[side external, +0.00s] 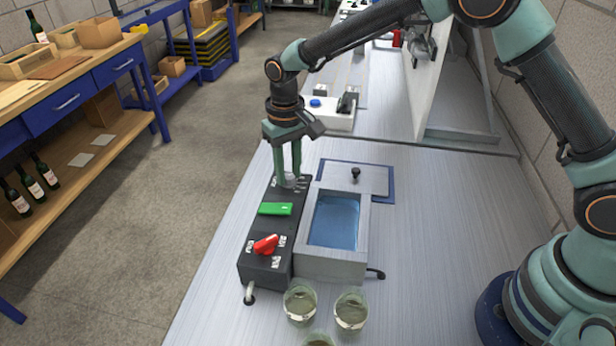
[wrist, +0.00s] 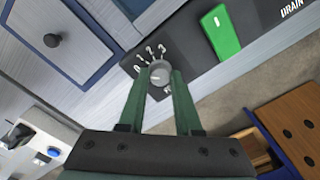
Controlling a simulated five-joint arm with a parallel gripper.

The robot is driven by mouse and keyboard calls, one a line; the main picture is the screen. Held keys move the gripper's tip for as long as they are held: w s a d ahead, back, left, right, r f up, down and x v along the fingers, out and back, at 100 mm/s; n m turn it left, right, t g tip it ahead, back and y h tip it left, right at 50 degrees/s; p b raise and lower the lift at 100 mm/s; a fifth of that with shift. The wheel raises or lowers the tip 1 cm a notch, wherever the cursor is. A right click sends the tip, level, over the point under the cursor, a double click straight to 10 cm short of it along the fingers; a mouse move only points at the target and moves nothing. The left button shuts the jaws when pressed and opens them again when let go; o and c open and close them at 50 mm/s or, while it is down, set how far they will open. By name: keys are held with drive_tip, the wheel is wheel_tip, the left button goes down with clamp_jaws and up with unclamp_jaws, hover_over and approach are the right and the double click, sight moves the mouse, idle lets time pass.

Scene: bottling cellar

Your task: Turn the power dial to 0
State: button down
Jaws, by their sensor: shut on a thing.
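The power dial (wrist: 159,72) is a small grey round knob on a black control panel (wrist: 190,52). White numerals 0, 1, 2 and 3 are printed around it. Which numeral it points to is not clear. My gripper (wrist: 162,76) is shut on the dial, with one green finger on each side. In the side view my gripper (side external: 289,177) reaches straight down onto the far end of the panel (side external: 249,240), and the dial is mostly hidden between the fingers.
A green switch (side external: 275,209) and a red handle (side external: 265,244) sit on the same panel. Beside it is a bath of blue liquid (side external: 335,220), with a knobbed lid (side external: 356,174) behind. Glass beakers (side external: 300,302) stand in front. The bench at right is clear.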

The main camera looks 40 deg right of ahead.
sight(289, 176)
idle(0.3)
drive_tip(key=c, duration=0.6)
unclamp_jaws()
wheel_tip(289, 176, up, 12)
drive_tip(key=shift+r, duration=0.15)
drive_tip(key=s+d+r+t, duration=0.2)
drive_tip(key=s+d, duration=0.6)
drive_tip(key=s, duration=0.1)
drive_tip(key=s+d+r+t, duration=0.3)
drive_tip(key=s+d, duration=0.5)
drive_tip(key=s, duration=0.1)
drive_tip(key=shift+s+d+t, duration=0.3)
drive_tip(key=shift+s+d, duration=0.05)
drive_tip(key=shift+d, duration=0.05)
